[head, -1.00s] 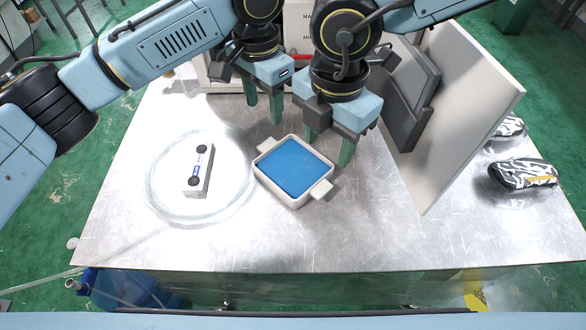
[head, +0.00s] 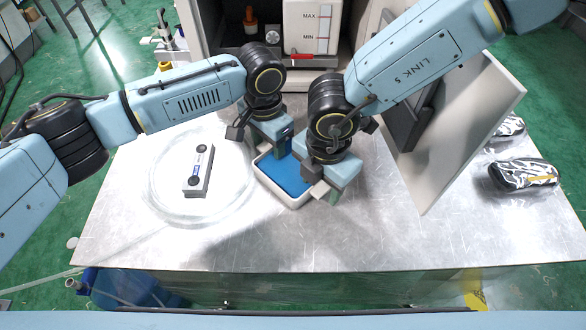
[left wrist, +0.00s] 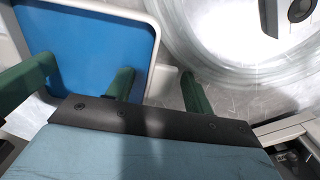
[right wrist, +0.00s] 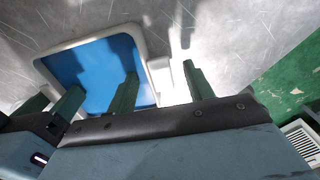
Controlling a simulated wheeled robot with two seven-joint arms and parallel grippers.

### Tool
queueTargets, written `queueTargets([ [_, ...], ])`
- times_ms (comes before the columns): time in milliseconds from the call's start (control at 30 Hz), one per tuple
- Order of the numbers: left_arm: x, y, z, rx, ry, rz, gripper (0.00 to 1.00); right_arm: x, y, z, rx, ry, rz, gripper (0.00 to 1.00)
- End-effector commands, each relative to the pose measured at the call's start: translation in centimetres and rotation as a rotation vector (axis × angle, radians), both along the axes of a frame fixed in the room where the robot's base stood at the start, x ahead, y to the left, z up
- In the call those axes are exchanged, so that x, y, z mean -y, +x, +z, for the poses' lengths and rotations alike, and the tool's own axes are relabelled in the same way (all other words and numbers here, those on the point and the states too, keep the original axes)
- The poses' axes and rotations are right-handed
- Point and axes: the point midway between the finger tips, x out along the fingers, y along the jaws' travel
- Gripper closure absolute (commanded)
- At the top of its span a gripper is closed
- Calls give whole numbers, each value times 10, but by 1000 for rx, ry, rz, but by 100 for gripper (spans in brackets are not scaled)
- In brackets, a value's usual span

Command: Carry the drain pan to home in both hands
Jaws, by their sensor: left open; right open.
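The drain pan (head: 285,175), a white square tray with a blue inside and a tab handle on two opposite sides, rests on the metal table. My left gripper (head: 264,150) is at its far-left handle, and my right gripper (head: 324,192) is at its near-right handle. In the left wrist view the handle (left wrist: 162,82) lies between the open fingers (left wrist: 158,90). In the right wrist view the other handle (right wrist: 168,85) lies between the open fingers (right wrist: 160,88). In the head view both handles are largely hidden by the grippers.
Left of the pan, a grey block with black knobs (head: 198,172) lies inside a coil of clear tube (head: 160,205). Behind stands an open cabinet with a MAX/MIN container (head: 312,25); its door (head: 465,130) swings out at right. The front table is clear.

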Motion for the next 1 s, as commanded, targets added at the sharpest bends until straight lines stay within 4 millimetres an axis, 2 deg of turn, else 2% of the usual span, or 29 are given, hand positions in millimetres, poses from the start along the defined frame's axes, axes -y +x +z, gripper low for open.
queueTargets([
  [133,0,0,0,0,0,0,50,0,0,0,0,0,0,50],
  [500,0,0,0,0,0,0,98,0,0,0,0,0,-1,98],
  [833,0,0,3,0,0,0,99,0,0,2,0,0,-1,99],
  [1000,0,0,11,0,0,0,99,0,0,11,0,0,-1,99],
])
